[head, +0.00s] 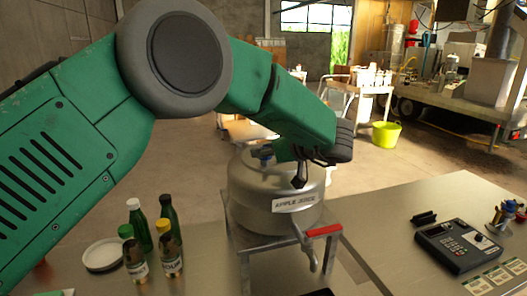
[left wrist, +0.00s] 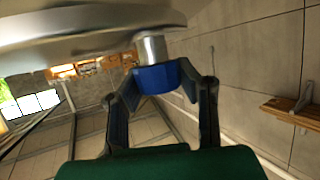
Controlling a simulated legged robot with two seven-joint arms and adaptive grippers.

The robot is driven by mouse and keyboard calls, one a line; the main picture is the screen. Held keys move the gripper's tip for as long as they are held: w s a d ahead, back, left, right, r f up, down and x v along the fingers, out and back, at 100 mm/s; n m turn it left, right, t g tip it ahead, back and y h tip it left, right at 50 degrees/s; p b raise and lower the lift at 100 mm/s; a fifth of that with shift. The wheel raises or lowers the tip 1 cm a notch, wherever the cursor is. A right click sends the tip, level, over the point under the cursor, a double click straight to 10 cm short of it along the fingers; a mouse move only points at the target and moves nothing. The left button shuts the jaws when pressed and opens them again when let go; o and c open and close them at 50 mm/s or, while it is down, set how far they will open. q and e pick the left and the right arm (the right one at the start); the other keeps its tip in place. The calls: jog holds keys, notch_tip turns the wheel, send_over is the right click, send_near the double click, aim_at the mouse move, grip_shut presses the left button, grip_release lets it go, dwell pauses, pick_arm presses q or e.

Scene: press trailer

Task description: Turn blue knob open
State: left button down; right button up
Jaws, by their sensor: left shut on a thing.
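The blue knob (head: 262,152) sits on top of the silver tank (head: 250,190), labelled "APPLE JUICE". In the left wrist view the blue knob (left wrist: 158,77) is on a short metal stem. My left gripper (head: 271,156) reaches over the tank from the right side of the knob. In the left wrist view its two fingers (left wrist: 162,88) stand on either side of the knob, shut on it. The green palm partly hides the tank top in the head view. My right gripper is not in view.
The tank stands on a metal frame and has a tap with a red handle (head: 324,230) at its front. Several bottles (head: 170,255) and a white plate (head: 103,255) are at the left. A black device (head: 458,246) lies on the right. The counter between tank and device is clear.

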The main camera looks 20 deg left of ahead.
pick_arm(q)
jog(key=shift+s+d+f+n+g+y, duration=0.1)
jog(key=shift+n+g+y, duration=0.1)
jog(key=shift+n+g, duration=0.35)
jog(key=shift+w+d+f+n+g+y, duration=0.1)
jog(key=shift+n+g+y, duration=0.1)
jog(key=shift+n+g, duration=0.35)
jog(key=shift+s+d+f+n+g+y, duration=0.1)
jog(key=shift+n+g+y, duration=0.1)
jog(key=shift+n+g, duration=0.3)
jog(key=shift+a+r+g, duration=0.1)
jog(key=shift+r+g, duration=0.05)
jog(key=shift+g, duration=0.25)
jog(key=c, duration=1.1)
grip_release()
jog(key=shift+d+r+n, duration=0.2)
jog(key=shift+d+n, duration=0.1)
jog(key=shift+d, duration=0.25)
jog(key=r, duration=0.8)
jog(key=shift+w+a+r, duration=0.25)
jog(key=shift+w+r, duration=0.05)
jog(key=shift+w+d+r, duration=0.1)
jog(key=shift+d+r, duration=0.5)
jog(key=shift+d, duration=0.05)
